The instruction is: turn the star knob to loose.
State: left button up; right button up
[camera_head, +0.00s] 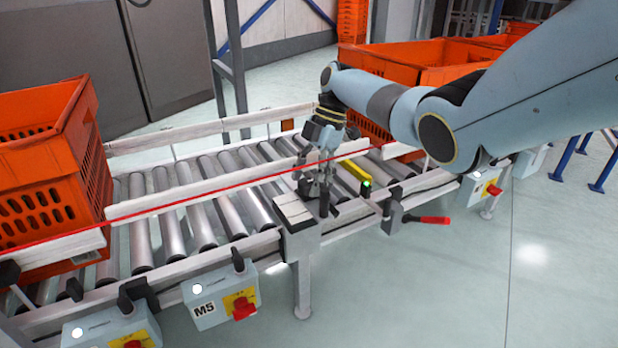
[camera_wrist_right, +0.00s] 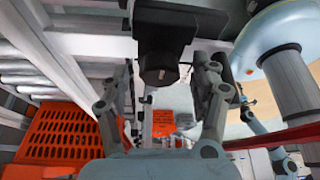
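My right gripper (camera_head: 316,192) reaches down from the upper right to the near rail of the roller conveyor, beside a grey block with a pale top (camera_head: 294,212). In the right wrist view its two fingers (camera_wrist_right: 172,88) stand apart. A dark knob-like part (camera_wrist_right: 158,68) under a black block shows between them, with gaps at its sides; I cannot tell whether either finger touches it. This may be the star knob, but its star shape and setting cannot be made out. In the head view the gripper hides that spot. My left gripper is not in view.
An orange tote (camera_head: 50,170) stands on the rollers at left. A red-handled lever (camera_head: 430,220) and a yellow sensor with a green light (camera_head: 353,178) are right of the gripper. Control boxes (camera_head: 205,308) with red knobs hang below the rail.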

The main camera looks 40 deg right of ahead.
jog(key=v, duration=1.2)
dwell(0.4)
